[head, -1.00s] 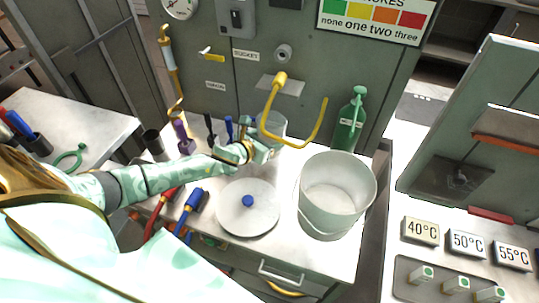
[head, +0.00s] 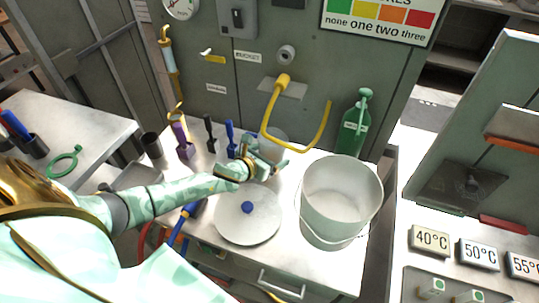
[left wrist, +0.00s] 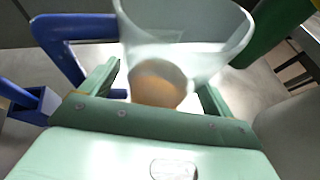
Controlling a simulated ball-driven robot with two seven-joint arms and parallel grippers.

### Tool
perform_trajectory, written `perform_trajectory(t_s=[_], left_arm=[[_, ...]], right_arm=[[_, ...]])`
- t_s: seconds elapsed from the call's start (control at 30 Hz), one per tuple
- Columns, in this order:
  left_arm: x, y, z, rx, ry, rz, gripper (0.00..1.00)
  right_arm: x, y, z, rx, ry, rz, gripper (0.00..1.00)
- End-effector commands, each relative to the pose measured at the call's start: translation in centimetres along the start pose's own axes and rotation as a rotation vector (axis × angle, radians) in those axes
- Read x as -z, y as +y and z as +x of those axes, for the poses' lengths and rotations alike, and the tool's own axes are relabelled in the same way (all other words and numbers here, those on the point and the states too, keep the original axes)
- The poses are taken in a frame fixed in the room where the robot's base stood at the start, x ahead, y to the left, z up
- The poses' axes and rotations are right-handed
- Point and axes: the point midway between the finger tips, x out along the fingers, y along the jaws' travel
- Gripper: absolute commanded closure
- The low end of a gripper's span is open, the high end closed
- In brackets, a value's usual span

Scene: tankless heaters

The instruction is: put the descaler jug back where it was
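A clear jug with a blue handle, which I take to be the descaler jug (head: 274,143), is held above the metal bench top. In the left wrist view this jug (left wrist: 185,45) has an orange-brown patch low down and its blue handle at the left. My left gripper (head: 262,163) has its two green fingers on either side of the jug's lower part, shut on it. They also show in the left wrist view (left wrist: 158,92). The jug's base is hidden by the gripper. My right gripper is not in view.
A white bucket (head: 318,228) stands right of the jug, and a round lid (head: 233,228) with a blue knob lies in front. A green bottle (head: 352,132) and a bent yellow pipe (head: 313,135) are behind. Several coloured-handled tools (head: 183,138) stand at the left.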

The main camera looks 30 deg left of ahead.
Motion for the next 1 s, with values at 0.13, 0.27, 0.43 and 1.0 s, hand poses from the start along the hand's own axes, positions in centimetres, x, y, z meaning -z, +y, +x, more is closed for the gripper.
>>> perform_trajectory(t_s=[0.13,0.27,0.43,1.0], left_arm=[[0.0,0.0,0.0,0.000,0.000,0.000,0.13],[-0.4,0.0,-0.2,0.000,-0.001,0.000,0.13],[-0.5,0.0,-2.8,0.001,0.001,0.002,0.13],[-0.4,0.0,-12.1,0.000,-0.001,0.001,0.13]], right_arm=[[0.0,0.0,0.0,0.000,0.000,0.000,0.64],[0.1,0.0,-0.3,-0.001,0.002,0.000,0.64],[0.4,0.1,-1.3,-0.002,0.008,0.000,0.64],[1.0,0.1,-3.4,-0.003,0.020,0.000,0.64]])
